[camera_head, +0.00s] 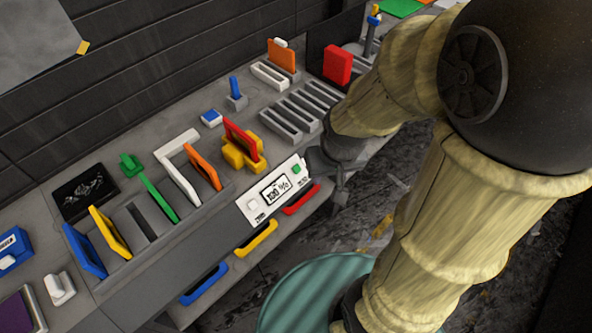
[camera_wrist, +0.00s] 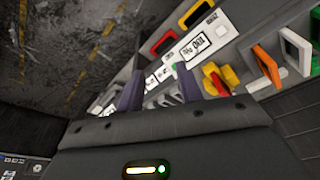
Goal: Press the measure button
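A white meter panel (camera_head: 270,194) reading about 100 % faces out from the front of the bench. A green button (camera_head: 296,169) sits at its right end and a white button (camera_head: 253,205) at its left end. Small labels lie below them, too small to read surely. My dark gripper (camera_head: 328,165) is just right of the panel, near the green button; I cannot tell whether it touches. In the wrist view the panel (camera_wrist: 196,45) and white button (camera_wrist: 221,31) show beyond the fingers. My gripper (camera_wrist: 159,88) has its two fingers apart with nothing between them.
A yellow stand with a red-framed piece (camera_head: 241,147) stands behind the panel. Red (camera_head: 301,200), yellow (camera_head: 256,239) and blue (camera_head: 204,284) handles stick out below the bench edge. Slotted grey racks (camera_head: 290,118) lie behind my gripper. A green round drum (camera_head: 315,290) stands in front.

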